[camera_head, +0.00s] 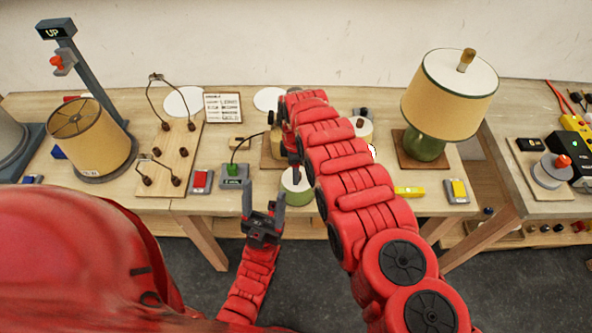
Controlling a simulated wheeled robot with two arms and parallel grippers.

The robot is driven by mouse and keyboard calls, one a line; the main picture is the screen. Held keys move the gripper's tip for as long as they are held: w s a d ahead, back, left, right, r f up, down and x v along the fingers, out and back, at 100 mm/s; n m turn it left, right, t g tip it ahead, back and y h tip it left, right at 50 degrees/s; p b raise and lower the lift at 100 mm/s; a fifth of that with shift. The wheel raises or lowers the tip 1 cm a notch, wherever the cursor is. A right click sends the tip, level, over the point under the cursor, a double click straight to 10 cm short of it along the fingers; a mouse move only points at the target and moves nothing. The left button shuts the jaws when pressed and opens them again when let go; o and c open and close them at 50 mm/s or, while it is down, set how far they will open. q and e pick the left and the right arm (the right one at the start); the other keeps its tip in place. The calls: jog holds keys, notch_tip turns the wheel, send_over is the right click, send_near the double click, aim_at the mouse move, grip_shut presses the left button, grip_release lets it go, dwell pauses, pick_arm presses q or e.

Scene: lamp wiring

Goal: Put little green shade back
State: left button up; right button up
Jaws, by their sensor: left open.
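A small green shade (296,198) with a pale top is at the table's front edge, left of my right arm. My left gripper (263,204) is in front of the table edge, with its two dark fingers apart and pointing up. It is empty, left of and a little below the small shade. My right arm crosses the middle of the view. Its gripper (292,158) is mostly hidden by the arm, with a dark part just above the small shade. I cannot tell whether it touches or holds the shade.
A tan shade (90,140) lies left beside a wooden board (165,170) with wire frames. A green-based lamp (427,146) with a large tan shade stands right. Red (201,181) and green (235,173) switch boxes sit near the front edge.

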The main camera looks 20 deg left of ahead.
notch_tip(320, 180, up, 8)
jog(key=b, duration=0.2)
jog(key=shift+w+f+b, duration=0.1)
jog(key=shift+f+b, duration=0.1)
jog(key=shift+b, duration=0.2)
notch_tip(320, 180, up, 4)
jog(key=shift+f+p, duration=0.1)
jog(key=shift+p, duration=0.9)
